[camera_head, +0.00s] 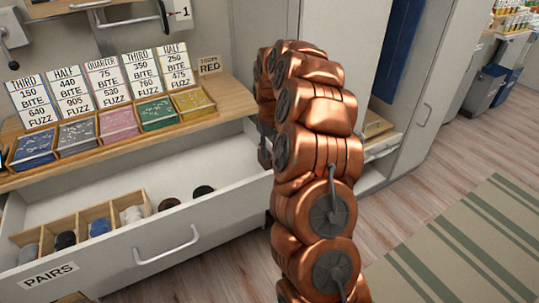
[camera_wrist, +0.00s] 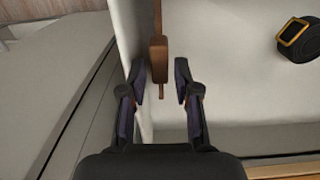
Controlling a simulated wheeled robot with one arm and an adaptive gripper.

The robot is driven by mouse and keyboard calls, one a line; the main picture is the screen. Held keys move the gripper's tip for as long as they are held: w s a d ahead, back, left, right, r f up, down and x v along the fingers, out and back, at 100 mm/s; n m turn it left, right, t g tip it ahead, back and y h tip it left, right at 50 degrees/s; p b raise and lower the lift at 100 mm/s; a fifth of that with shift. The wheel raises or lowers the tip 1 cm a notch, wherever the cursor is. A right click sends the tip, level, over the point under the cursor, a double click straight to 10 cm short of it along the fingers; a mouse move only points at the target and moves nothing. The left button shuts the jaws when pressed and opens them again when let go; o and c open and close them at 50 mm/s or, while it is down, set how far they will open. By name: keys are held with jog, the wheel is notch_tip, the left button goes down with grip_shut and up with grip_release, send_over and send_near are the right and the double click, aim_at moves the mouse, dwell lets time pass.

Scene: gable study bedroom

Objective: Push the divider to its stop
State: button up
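In the wrist view a brown upright piece, which looks like the divider (camera_wrist: 158,50), stands edge-on close beside a pale drawer wall, with a thicker block and a thin stem at its near end. My gripper (camera_wrist: 160,85) has its two dark fingers spread, one on each side of that near end, with visible gaps. I cannot tell how deep the piece reaches between them. In the head view my copper arm hides the gripper and this piece. The open white drawer (camera_head: 165,262), labelled PAIRS, shows there.
A black rolled belt (camera_wrist: 298,38) with a gold buckle lies right of the fingers. A wooden tray of coloured card stacks (camera_head: 118,124) stands above. Another pulled-out drawer (camera_head: 382,146) is right of my arm.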

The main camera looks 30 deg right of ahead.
aim_at(270, 165)
jog(key=shift+f, duration=1.35)
grip_shut()
